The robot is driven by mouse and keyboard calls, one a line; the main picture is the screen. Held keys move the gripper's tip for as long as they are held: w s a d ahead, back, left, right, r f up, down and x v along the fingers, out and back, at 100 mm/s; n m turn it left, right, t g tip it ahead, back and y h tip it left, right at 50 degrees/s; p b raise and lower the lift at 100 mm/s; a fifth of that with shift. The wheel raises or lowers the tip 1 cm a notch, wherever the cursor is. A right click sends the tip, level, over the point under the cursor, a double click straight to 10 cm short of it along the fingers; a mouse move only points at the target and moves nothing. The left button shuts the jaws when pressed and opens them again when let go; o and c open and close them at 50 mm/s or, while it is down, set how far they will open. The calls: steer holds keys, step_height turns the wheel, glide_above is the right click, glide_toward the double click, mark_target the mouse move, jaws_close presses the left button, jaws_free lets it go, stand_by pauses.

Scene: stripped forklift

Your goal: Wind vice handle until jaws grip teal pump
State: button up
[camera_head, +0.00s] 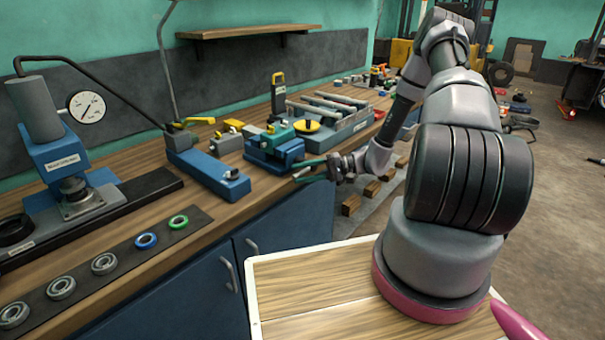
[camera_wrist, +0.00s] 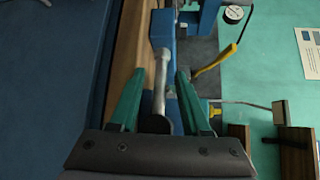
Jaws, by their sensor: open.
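The teal pump (camera_head: 279,134) sits at the top of the blue vice (camera_head: 275,153) near the bench's front edge in the head view. I cannot tell whether the jaws touch it. My gripper (camera_head: 304,172) is beside the vice's front right side. In the wrist view my gripper (camera_wrist: 160,76) is open, its two teal fingers either side of a grey metal bar, seemingly the vice handle (camera_wrist: 160,82). The bar shows gaps to both fingers. Its dark lower end is near the gripper's palm. The pump is not clearly visible in the wrist view.
A long blue block (camera_head: 208,175) lies left of the vice. A grey fixture with a yellow knob (camera_head: 307,126) stands behind it. A press with a dial gauge (camera_head: 86,107) and a strip of rings (camera_head: 104,263) are at left. Blue cabinets (camera_head: 285,240) lie below the bench.

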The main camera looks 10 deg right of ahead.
steer(key=shift+c, duration=0.4)
jaws_close()
steer(key=shift+r, duration=0.1)
